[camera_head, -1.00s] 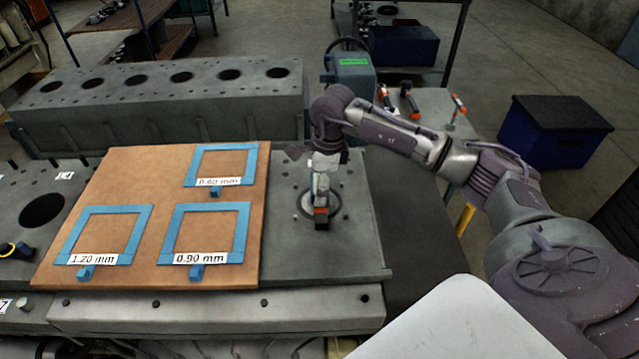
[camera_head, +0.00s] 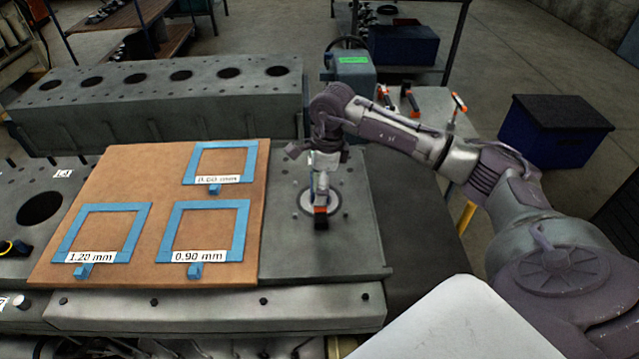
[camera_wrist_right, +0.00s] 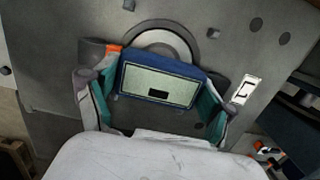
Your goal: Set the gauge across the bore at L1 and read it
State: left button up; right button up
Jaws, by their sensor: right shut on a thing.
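My right gripper (camera_head: 321,196) points down over the ringed bore (camera_head: 335,200) in the deck right of the brown board. In the right wrist view, the gripper (camera_wrist_right: 152,95) is shut on the gauge (camera_wrist_right: 158,82), a dark blue body with a pale display, between its two fingers. The display shows a small dark mark that I cannot read. The bore's pale ring (camera_wrist_right: 165,40) shows as an arc beyond the gauge; the rest is hidden. I cannot tell whether the gauge touches the ring. A white label (camera_wrist_right: 243,90) lies right of the gauge. My left gripper is not in view.
The brown board (camera_head: 150,235) carries blue frames marked 0.60, 0.90 (camera_head: 200,257) and 1.20 mm (camera_head: 90,257). A long block with several bores (camera_head: 160,110) stands behind. A side table (camera_head: 430,105) holds orange-tipped tools. Deck in front of the ring is clear.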

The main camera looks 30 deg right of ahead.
jog(key=o, duration=1)
notch_tip(320, 180, up, 12)
jog(key=d, duration=0.1)
jog(key=shift+s+d, duration=0.15)
jog(key=shift+s, duration=0.25)
